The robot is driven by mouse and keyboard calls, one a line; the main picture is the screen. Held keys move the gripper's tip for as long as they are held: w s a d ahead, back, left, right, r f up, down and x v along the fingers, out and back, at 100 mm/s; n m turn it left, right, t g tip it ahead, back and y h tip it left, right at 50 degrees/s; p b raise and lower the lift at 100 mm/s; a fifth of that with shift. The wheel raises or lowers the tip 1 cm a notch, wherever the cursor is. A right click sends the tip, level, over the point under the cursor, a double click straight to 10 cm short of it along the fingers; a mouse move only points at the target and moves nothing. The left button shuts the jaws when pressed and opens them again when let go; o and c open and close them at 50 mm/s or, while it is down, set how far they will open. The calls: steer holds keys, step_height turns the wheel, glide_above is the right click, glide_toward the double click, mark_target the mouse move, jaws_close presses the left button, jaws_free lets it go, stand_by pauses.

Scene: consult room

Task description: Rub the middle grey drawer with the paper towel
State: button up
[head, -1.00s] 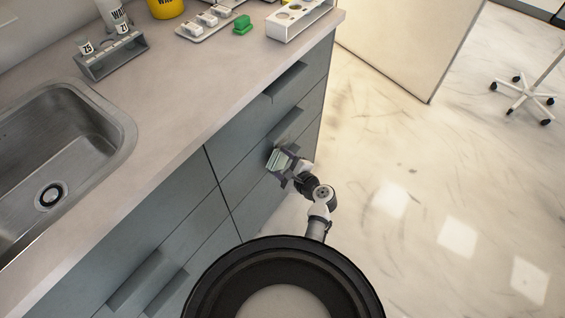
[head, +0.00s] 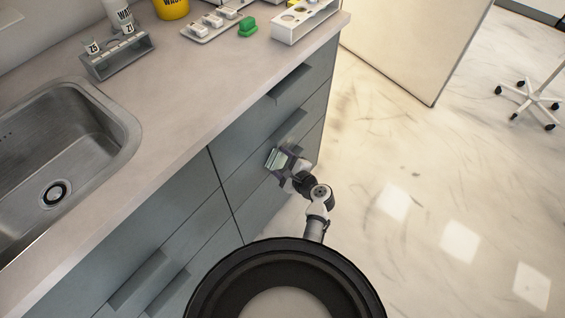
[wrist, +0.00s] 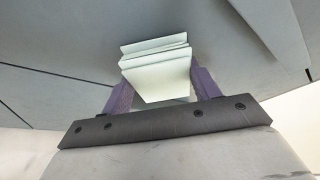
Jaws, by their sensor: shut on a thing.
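My gripper (head: 283,163) is at the front of the grey drawers, below the counter edge. It is shut on the folded pale green paper towel (head: 275,158). In the wrist view the towel (wrist: 157,72) sits as a folded stack between the two purple fingers of my gripper (wrist: 160,88). Its far edge is against or very close to the grey drawer front (wrist: 75,85); I cannot tell whether it touches. The middle grey drawer (head: 243,170) shows in the head view, with its handle partly behind my gripper.
The counter (head: 195,105) holds a sink (head: 70,140), a grey rack with labelled vials (head: 120,62), a green object (head: 247,27), a white rack (head: 300,22) and a yellow container (head: 172,8). A white panel (head: 410,45) stands behind. The floor at right (head: 400,190) is clear, apart from a wheeled stand (head: 530,100).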

mark_target(288, 142)
steer(key=shift+w+a, duration=0.1)
steer(key=shift+a, duration=0.05)
steer(key=shift+w+d+b, duration=0.45)
steer(key=shift+w+d, duration=0.2)
steer(key=shift+w, duration=0.3)
steer(key=shift+w+d+b, duration=0.4)
steer(key=shift+w+d, duration=0.3)
steer(key=shift+w, duration=0.3)
steer(key=shift+w+d+b, duration=0.45)
steer(key=shift+w+d, duration=0.2)
steer(key=shift+w, duration=0.3)
steer(key=shift+w+d+b, duration=0.5)
steer(key=shift+w+d, duration=0.15)
steer(key=shift+w, duration=0.25)
steer(key=shift+w+d+b, duration=0.5)
steer(key=shift+w+d, duration=0.1)
steer(key=shift+w, duration=0.25)
steer(key=shift+w+d+r, duration=0.15)
steer(key=shift+w+d, duration=0.1)
steer(key=shift+w, duration=0.05)
steer(key=shift+s, duration=0.1)
steer(key=shift+s+a+p, duration=0.5)
steer(key=shift+s+p, duration=0.15)
steer(key=shift+s, duration=0.05)
steer(key=shift+s+a+p, duration=0.5)
steer(key=shift+s+p, duration=0.15)
steer(key=shift+s+a, duration=0.2)
steer(key=shift+s, duration=0.1)
